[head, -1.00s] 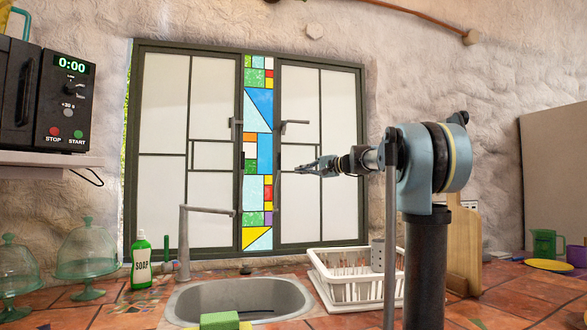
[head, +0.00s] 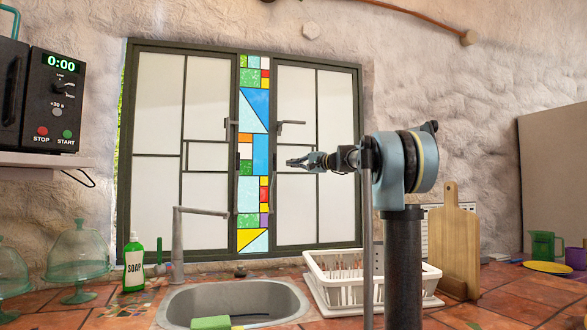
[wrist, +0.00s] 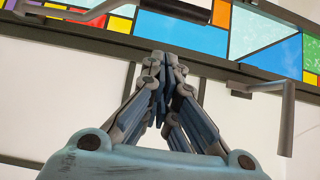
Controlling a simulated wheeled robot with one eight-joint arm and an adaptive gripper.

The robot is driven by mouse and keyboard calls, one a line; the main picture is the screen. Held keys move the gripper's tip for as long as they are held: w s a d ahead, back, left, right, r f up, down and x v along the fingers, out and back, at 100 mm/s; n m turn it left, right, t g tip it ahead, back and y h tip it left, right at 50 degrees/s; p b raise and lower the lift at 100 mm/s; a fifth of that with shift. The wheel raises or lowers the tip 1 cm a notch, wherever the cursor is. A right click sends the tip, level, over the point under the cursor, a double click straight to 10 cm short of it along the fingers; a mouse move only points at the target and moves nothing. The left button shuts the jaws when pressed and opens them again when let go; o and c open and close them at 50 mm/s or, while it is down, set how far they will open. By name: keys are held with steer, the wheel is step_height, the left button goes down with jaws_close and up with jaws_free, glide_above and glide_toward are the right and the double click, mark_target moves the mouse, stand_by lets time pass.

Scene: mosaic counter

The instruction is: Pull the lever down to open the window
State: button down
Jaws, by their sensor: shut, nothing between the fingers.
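The window (head: 335,195) is closed, with two white-paned leaves either side of a stained-glass strip. The right leaf has a grey lever (head: 291,122) that sticks out sideways, roughly level. The left leaf has another lever (head: 229,130). My gripper (head: 288,163) is shut and empty, a little below the right lever in the head view and apart from it. In the wrist view my gripper (wrist: 164,58) points toward the dark frame strip.
A tall grey faucet (head: 177,240) and a sink (head: 232,285) lie below the window. A white dish rack (head: 340,297) and cutting board (head: 455,240) stand under and beside my arm. A soap bottle (head: 134,262) is left of the sink.

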steer(key=shift+s+a, duration=0.15)
steer(key=shift+a, duration=2.5)
